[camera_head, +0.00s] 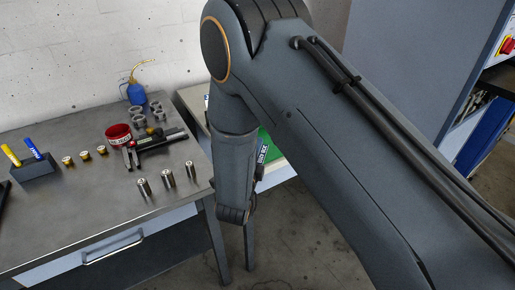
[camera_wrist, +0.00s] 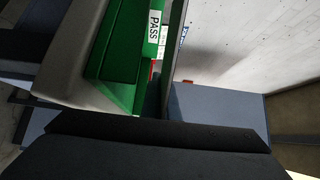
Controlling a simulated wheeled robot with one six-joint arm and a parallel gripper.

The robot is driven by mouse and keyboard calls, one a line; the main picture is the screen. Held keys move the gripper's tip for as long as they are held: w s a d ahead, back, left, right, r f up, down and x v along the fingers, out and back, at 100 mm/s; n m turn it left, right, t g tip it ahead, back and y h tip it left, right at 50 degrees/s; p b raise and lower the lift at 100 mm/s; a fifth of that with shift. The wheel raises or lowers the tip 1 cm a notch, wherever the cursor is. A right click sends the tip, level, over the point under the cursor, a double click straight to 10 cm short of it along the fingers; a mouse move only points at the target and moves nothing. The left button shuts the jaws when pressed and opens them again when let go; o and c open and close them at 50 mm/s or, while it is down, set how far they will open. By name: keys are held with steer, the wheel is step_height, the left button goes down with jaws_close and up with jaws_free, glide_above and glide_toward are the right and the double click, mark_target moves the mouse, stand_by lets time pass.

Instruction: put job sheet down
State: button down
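I cannot make out a job sheet for certain in either view. In the head view my arm reaches down past the right end of the workbench, and its lower end (camera_head: 235,213) hides whatever is at my gripper. In the wrist view a broad dark shape (camera_wrist: 150,155) fills the bottom, and no separate fingertips show. A green tray (camera_wrist: 122,45) with a white PASS label (camera_wrist: 154,25) lies ahead of the wrist. A thin dark upright panel (camera_wrist: 176,45) stands along the tray's right side, seen nearly edge-on.
The workbench (camera_head: 110,215) holds a red round container (camera_head: 119,135), a black fixture (camera_head: 155,145), several metal cylinders, a marker block (camera_head: 34,168) and a blue oil can (camera_head: 136,93). A grey cabinet (camera_head: 415,55) stands right. Open floor (camera_head: 300,235) lies beneath my arm.

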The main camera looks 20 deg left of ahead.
steer(key=shift+f, duration=0.6)
steer(key=shift+f, duration=0.15)
steer(key=shift+f+b, duration=0.3)
steer(key=shift+f, duration=0.05)
steer(key=c, duration=2.1)
jaws_free()
steer(key=shift+r+p, duration=0.5)
steer(key=shift+r, duration=0.15)
steer(key=s, duration=0.4)
steer(key=s+b, duration=0.1)
steer(key=s, duration=0.3)
steer(key=s+d+b, duration=0.1)
steer(key=s, duration=0.3)
steer(key=shift+f, duration=0.15)
